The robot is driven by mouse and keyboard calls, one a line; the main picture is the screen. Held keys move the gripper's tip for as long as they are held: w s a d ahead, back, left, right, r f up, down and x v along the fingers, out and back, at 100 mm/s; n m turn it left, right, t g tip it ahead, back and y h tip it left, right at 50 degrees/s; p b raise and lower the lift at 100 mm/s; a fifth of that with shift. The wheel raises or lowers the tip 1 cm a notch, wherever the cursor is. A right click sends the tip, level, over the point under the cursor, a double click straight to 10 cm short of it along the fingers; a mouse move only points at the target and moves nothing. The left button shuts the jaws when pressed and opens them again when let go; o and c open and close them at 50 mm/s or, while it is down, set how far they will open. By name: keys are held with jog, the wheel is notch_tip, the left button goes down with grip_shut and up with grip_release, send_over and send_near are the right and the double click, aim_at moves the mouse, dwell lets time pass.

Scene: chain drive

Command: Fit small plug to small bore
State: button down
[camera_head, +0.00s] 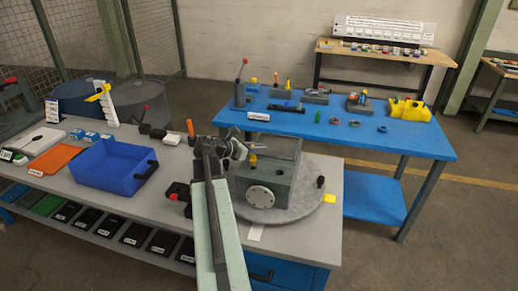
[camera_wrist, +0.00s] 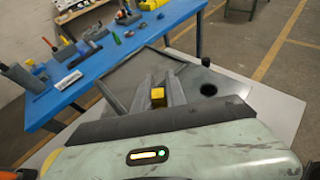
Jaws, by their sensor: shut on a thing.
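My gripper (camera_head: 241,150) is over the left part of a grey box-shaped housing (camera_head: 283,148). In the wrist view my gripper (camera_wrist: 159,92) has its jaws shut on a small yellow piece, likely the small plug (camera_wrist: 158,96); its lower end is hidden. A yellow piece (camera_head: 252,160) also shows at the jaws in the head view. A dark round spot, likely a bore (camera_wrist: 208,89), shows on the grey surface right of the jaws, apart from the yellow piece. I cannot tell whether it is the small bore.
The housing stands on a round grey turntable (camera_head: 300,207) with a small black knob (camera_head: 320,181). A blue bin (camera_head: 112,168) is left on the grey bench. A blue table (camera_head: 390,145) behind holds several parts and a yellow block (camera_head: 409,109).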

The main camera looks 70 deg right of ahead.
jog(key=shift+f, duration=0.1)
dwell(0.3)
jog(key=shift+f+b, duration=0.35)
jog(key=shift+b, duration=0.1)
jog(key=shift+f+b, duration=1.65)
jog(key=c, duration=1.3)
grip_release()
jog(key=shift+r, duration=0.1)
jog(key=p+v, duration=0.3)
jog(key=v, duration=0.4)
jog(key=shift+w+a+r, duration=0.1)
jog(key=shift+w+a, duration=0.1)
jog(key=shift+a, duration=0.2)
